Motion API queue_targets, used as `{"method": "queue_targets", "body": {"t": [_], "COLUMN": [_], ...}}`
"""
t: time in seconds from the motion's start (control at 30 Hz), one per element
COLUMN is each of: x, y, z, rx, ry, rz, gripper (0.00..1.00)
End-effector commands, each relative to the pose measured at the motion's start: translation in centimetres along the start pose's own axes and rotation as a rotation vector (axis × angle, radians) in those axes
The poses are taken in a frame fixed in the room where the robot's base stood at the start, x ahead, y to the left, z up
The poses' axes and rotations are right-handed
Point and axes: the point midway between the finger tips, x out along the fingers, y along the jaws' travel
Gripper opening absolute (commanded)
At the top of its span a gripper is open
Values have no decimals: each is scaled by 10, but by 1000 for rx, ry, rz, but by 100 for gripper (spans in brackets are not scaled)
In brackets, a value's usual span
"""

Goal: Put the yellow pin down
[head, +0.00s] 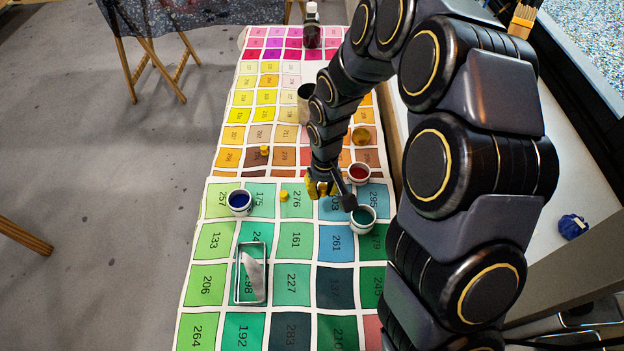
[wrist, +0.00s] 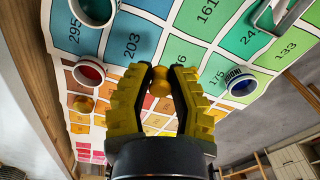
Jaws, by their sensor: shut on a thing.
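My gripper (head: 321,186) has yellow fingers and is above the green and blue end of the numbered colour chart (head: 262,189). In the wrist view my gripper (wrist: 160,85) is shut on a small yellow pin (wrist: 160,77) with a rounded head, between the fingertips. The held pin cannot be made out in the head view, and its height above the chart is hard to tell.
A red paint cup (head: 359,174) and a teal one (head: 362,218) are close on the right. A blue cup (head: 239,202) is left. A metal tray (head: 238,272) lies in front. A wooden ball (head: 361,136) and a dark bottle (head: 312,28) are farther back. Green squares in front look clear.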

Motion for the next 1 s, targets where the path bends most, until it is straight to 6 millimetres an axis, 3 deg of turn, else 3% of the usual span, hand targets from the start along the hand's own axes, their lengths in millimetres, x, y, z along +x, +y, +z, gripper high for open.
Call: {"method": "queue_targets", "body": {"t": [0.2,0.5,0.77,1.0], "x": [24,66,76,106], "y": [2,4,5,5], "z": [-40,-73,-82,-81], "rx": [-1,0,-1,-1], "ry": [-3,-1,-1,-2], "rz": [1,1,1,2], "gripper": [4,4,4,4]}}
